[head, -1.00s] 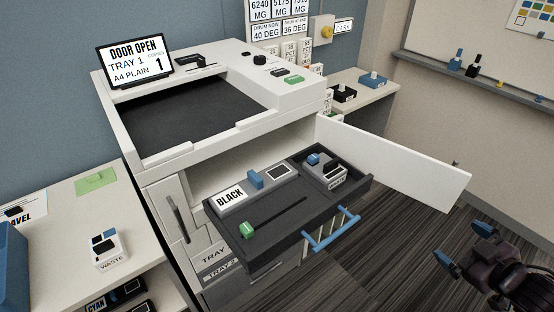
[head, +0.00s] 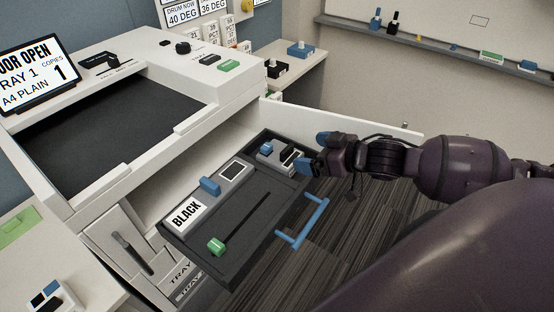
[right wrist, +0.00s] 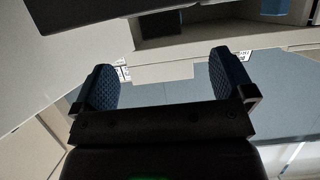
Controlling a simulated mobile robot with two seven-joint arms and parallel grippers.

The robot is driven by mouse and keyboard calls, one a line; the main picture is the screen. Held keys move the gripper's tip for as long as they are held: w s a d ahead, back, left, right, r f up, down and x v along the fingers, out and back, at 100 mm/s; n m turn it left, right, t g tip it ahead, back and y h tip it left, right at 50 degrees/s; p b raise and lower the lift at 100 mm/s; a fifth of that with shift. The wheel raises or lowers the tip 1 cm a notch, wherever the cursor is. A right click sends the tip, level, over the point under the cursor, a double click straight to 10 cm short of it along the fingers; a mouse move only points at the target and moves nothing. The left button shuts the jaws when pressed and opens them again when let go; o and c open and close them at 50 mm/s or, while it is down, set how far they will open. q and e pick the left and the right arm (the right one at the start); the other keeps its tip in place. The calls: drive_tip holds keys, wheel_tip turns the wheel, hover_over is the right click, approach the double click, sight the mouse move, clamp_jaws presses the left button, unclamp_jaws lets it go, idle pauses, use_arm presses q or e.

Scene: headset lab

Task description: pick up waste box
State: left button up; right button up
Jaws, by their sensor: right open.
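A grey waste box (head: 268,155) with a blue handle sits at the back right of the pulled-out dark drawer (head: 226,262). A second white box (head: 48,303), whose WASTE label showed earlier, stands on the left counter, partly cut off by the frame. My right gripper (head: 313,152) reaches in from the right, beside the right end of the drawer box, and partly overlaps it. Whether they touch is unclear. The right wrist view shows its two blue pads wide apart with nothing between them (right wrist: 166,82). My left gripper is not in view.
A blue drawer handle (head: 312,222) sticks out in front. The open white printer door (head: 350,120) stands behind my right gripper. The printer (head: 150,95) is at left.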

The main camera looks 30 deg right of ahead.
sight(289, 149)
drive_tip(key=shift+x, duration=1.55)
drive_tip(key=shift+b+x, duration=0.55)
drive_tip(key=shift+x, duration=2.15)
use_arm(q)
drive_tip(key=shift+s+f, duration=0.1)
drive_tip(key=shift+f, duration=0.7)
use_arm(e)
drive_tip(key=shift+a, duration=0.15)
drive_tip(key=c, duration=0.9)
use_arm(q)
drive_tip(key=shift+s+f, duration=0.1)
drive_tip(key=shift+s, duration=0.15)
use_arm(e)
drive_tip(key=shift+r, duration=0.1)
